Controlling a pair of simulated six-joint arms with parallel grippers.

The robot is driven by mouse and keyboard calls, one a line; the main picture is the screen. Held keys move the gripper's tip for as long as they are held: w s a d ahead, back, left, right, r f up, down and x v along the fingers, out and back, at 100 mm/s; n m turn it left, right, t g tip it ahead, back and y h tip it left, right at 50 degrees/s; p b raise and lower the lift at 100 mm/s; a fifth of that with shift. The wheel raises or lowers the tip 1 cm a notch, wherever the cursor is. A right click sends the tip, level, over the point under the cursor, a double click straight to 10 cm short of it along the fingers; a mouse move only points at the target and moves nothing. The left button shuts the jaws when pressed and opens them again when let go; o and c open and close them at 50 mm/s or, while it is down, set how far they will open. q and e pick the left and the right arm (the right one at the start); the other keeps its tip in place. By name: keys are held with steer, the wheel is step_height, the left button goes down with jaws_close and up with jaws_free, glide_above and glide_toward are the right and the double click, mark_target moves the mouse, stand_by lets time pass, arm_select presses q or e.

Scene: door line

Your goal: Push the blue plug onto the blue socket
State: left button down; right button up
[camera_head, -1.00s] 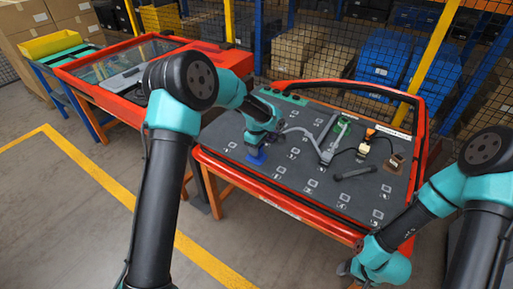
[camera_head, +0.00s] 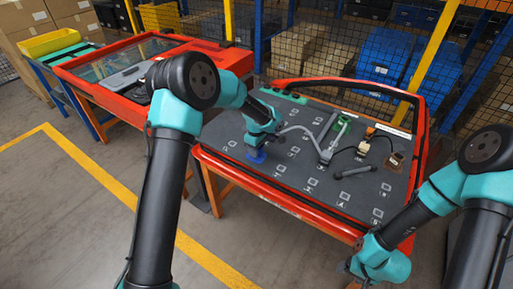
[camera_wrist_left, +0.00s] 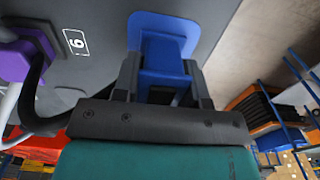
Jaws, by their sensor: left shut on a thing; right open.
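My left gripper (camera_head: 257,149) reaches down onto the dark door panel near its left front part. In the left wrist view my left gripper (camera_wrist_left: 163,88) is shut on the blue plug (camera_wrist_left: 165,58), with a finger on each side. A wider, flat blue piece, apparently the blue socket (camera_wrist_left: 196,32), lies at the plug's far end against the grey panel. The plug and this piece overlap, so I cannot tell whether the plug is fully seated. In the head view only a small patch of blue shows below the gripper. My right gripper (camera_head: 346,266) is open and empty below the panel's front right corner.
The door panel (camera_head: 230,150) has a raised red rim and several numbered markings. A grey cable and a black handle-like bar (camera_head: 356,171) lie on it. A purple connector (camera_wrist_left: 22,58) with a cable is left of my gripper in the wrist view.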

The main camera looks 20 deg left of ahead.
arm_select(q)
steer(key=shift+f, duration=0.2)
stand_by(0.5)
steer(key=c, duration=0.6)
jaws_free()
step_height(320, 180, up, 17)
steer(key=shift+r, duration=0.2)
